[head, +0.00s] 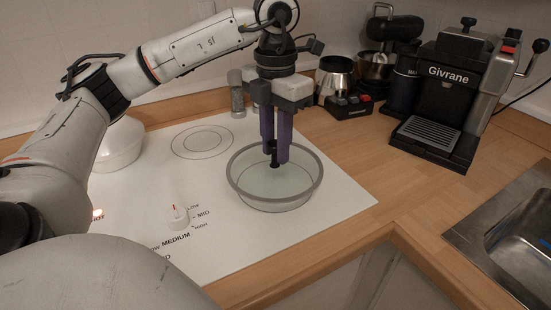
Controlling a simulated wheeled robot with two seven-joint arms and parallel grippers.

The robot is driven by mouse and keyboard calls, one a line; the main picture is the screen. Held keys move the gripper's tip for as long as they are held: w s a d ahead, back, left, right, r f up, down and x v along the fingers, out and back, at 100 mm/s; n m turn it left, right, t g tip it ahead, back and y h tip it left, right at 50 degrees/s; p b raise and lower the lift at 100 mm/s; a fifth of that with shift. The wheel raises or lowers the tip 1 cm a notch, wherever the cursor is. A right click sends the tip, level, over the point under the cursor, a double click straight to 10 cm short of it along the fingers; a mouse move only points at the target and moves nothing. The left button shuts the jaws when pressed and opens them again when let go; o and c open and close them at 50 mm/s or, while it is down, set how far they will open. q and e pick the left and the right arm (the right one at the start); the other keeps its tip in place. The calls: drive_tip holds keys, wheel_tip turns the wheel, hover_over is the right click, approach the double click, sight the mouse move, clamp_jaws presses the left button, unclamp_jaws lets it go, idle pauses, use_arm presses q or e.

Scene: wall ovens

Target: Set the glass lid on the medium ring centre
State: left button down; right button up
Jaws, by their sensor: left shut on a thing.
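The glass lid (262,184) is a round, pale see-through disc with a thick grey rim, over the right part of the white hob (215,255). My left gripper (275,155) points straight down, its purple fingers shut on the dark knob at the lid's middle. The lid looks level; I cannot tell whether it touches the hob. A ring marking (202,142) with a smaller circle inside shows bare on the hob, left of and behind the lid. Any marking beneath the lid is hidden. My right gripper is not in view.
A white dial (178,216) near the words MEDIUM, LOW and MID stands on the hob. A white round vessel (120,145) is partly behind my arm. Shakers (237,93), a steel pot (335,80) and a coffee machine (445,90) line the back; a sink (520,235) is right.

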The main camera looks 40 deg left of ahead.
use_arm(q)
wheel_tip(320, 180, down, 3)
drive_tip(key=shift+f, duration=0.2)
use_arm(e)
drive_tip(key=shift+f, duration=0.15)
use_arm(q)
drive_tip(key=shift+f, duration=0.15)
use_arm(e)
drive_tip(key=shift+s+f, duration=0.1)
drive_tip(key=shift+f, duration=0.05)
use_arm(q)
drive_tip(key=c, duration=1.5)
unclamp_jaws()
drive_tip(key=shift+r, duration=0.2)
wheel_tip(320, 180, up, 7)
drive_tip(key=shift+r, duration=0.2)
drive_tip(key=shift+r+p, duration=1.4)
drive_tip(key=shift+r, duration=0.85)
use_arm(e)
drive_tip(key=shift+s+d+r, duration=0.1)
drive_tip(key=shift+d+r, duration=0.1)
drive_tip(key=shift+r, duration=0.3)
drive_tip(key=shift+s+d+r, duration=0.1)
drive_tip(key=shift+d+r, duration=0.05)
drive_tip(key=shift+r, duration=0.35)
